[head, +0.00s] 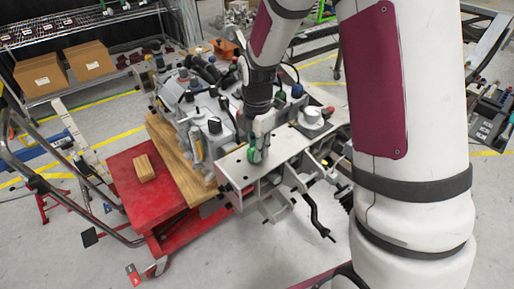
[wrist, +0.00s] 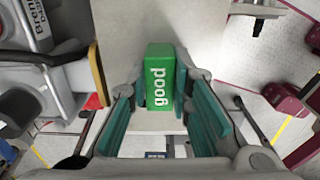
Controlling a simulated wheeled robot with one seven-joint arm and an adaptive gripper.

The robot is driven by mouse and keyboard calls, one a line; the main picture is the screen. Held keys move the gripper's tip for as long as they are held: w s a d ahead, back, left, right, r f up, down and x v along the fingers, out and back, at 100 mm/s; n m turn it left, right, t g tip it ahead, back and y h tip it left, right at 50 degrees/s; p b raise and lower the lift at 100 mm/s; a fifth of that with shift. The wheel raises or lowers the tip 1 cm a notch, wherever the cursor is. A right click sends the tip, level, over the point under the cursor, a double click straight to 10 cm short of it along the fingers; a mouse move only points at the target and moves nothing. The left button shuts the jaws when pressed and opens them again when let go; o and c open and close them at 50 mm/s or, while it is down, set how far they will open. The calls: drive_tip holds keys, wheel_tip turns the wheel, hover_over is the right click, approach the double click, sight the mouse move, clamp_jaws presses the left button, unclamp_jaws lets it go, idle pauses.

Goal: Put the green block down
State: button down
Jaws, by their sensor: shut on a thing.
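The green block (wrist: 159,82), marked "good" in white, stands between the teal finger pads of my gripper (wrist: 153,97) in the wrist view. My gripper is shut on it. In the head view the block is a small green patch (head: 252,155) at the end of my gripper (head: 259,148), over the pale top plate of the chassis fixture (head: 292,148). The pale plate also shows behind the block in the wrist view (wrist: 128,30). I cannot tell whether the block touches the plate.
A grey engine-like assembly (head: 207,112) stands left of the plate. A red cart (head: 124,172) holds a wooden block (head: 145,168). A white round part (head: 312,115) sits on the plate's far right. A black bent handle (head: 314,215) sticks out in front. Cardboard boxes (head: 88,60) are on a rack behind.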

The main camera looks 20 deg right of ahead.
drive_tip(key=c, duration=1.5)
unclamp_jaws()
drive_tip(key=shift+f, duration=0.15)
drive_tip(key=shift+o, duration=0.2)
wheel_tip(320, 180, up, 12)
drive_tip(key=s+r+m+t, duration=0.2)
drive_tip(key=s+r+m, duration=0.85)
drive_tip(key=s, duration=0.25)
drive_tip(key=s+m+t, duration=0.2)
drive_tip(key=s+m, duration=0.9)
drive_tip(key=s, duration=0.1)
drive_tip(key=shift+s+f, duration=0.15)
drive_tip(key=shift+f, duration=0.1)
drive_tip(key=shift+d, duration=0.1)
